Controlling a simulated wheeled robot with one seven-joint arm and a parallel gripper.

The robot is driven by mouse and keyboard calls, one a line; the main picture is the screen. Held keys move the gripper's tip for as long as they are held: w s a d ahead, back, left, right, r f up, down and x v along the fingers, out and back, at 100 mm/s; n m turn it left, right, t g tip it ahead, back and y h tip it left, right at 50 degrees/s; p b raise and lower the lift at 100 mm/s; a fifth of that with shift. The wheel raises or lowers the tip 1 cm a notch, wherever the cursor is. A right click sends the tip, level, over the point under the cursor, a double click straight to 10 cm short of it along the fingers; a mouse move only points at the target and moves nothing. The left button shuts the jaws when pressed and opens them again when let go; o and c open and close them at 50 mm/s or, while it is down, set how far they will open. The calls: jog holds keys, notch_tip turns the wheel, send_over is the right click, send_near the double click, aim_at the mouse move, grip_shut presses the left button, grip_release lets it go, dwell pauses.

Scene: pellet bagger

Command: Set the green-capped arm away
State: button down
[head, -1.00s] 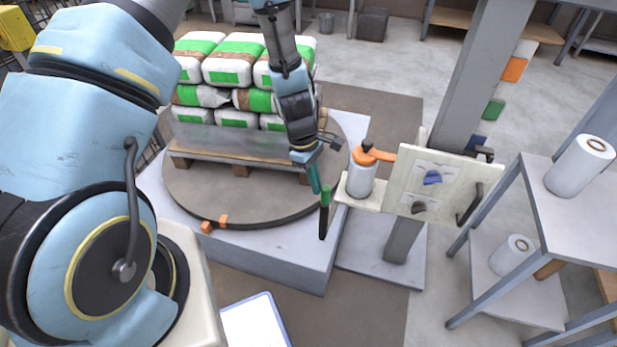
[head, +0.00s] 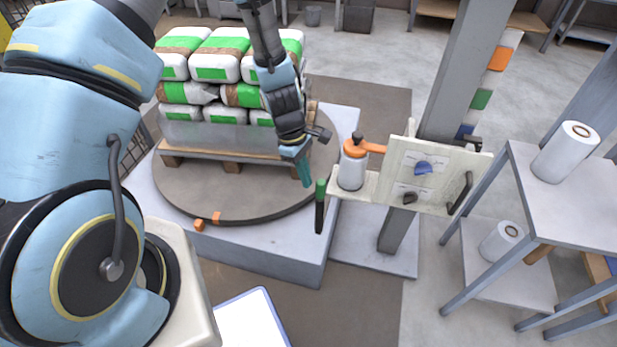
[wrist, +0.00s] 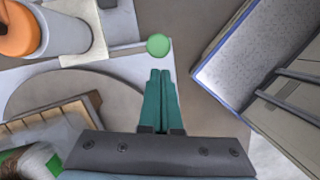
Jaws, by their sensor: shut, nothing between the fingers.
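The green-capped arm (head: 320,207) is a dark bar with a green top. It stands at the left end of a pale plate beside the turntable. In the wrist view its round green cap (wrist: 158,46) lies just beyond my fingertips, with a thin grey bar running left from it to the pale plate. My gripper (head: 306,185) has teal fingers pressed together, and nothing is between them. In the head view the fingertips are just left of the green cap, with a small gap. They also show in the wrist view (wrist: 160,72), pointing toward the cap.
An orange-topped canister (head: 352,170) stands on the plate, close right of the arm. A panel with blue and dark knobs (head: 430,180) is right of it. A shelf with film rolls (head: 565,152) is at right.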

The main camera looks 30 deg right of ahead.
jog(key=w+a+v, duration=0.1)
jog(key=w+v, duration=0.1)
jog(key=v, duration=0.8)
jog(key=shift+a, duration=0.35)
jog(key=w+a+r+m+t+p, duration=0.1)
jog(key=w+a+r+m+p, duration=0.1)
jog(key=a+r, duration=0.55)
jog(key=w+a+r+m+t+p, duration=0.1)
jog(key=w+a+r+m+p, duration=0.15)
jog(key=a+r, duration=0.5)
jog(key=s+a+r+m+t+p, duration=0.1)
jog(key=a+r, duration=0.3)
jog(key=a, duration=0.3)
jog(key=s+a+r+m+t+y+p, duration=0.1)
jog(key=s+a+r+m, duration=0.1)
jog(key=a+r, duration=0.2)
jog(key=a, duration=0.3)
jog(key=shift+a, duration=0.15)
